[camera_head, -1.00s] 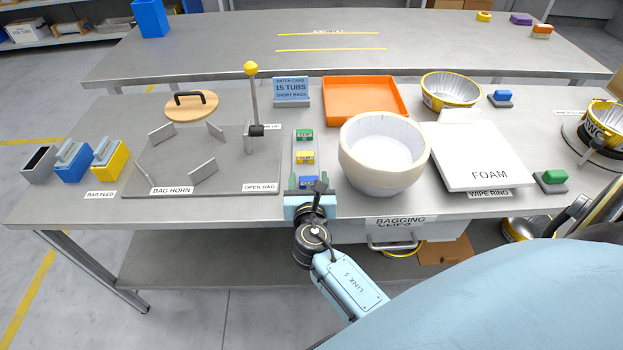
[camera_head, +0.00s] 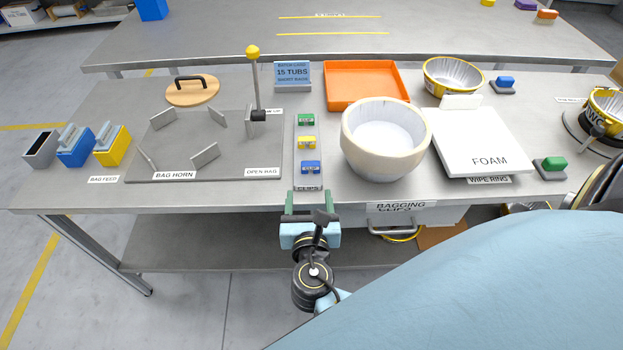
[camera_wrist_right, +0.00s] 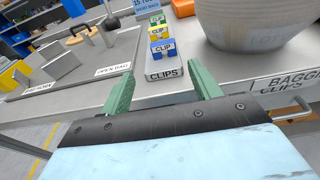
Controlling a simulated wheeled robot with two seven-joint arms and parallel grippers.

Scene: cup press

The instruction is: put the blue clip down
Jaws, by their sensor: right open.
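The blue clip (camera_head: 311,168) lies at the near end of the grey clips strip (camera_head: 298,184), in front of the yellow clip (camera_head: 307,142) and the green clip (camera_head: 306,119). In the right wrist view the blue clip (camera_wrist_right: 163,50) sits on the strip above the CLIPS label. My right gripper (camera_head: 310,196) is open and empty, with its green fingers at the table's near edge, just short of the strip. In the right wrist view its fingers (camera_wrist_right: 162,82) stand apart with nothing between them. My left gripper does not show.
A large cream bowl (camera_head: 383,150) stands close to the right of the strip. The bag horn plate (camera_head: 240,150) with upright fins lies to the left. An orange tray (camera_head: 365,86) and a batch card stand (camera_head: 292,76) are behind. A foam block (camera_head: 485,150) is farther right.

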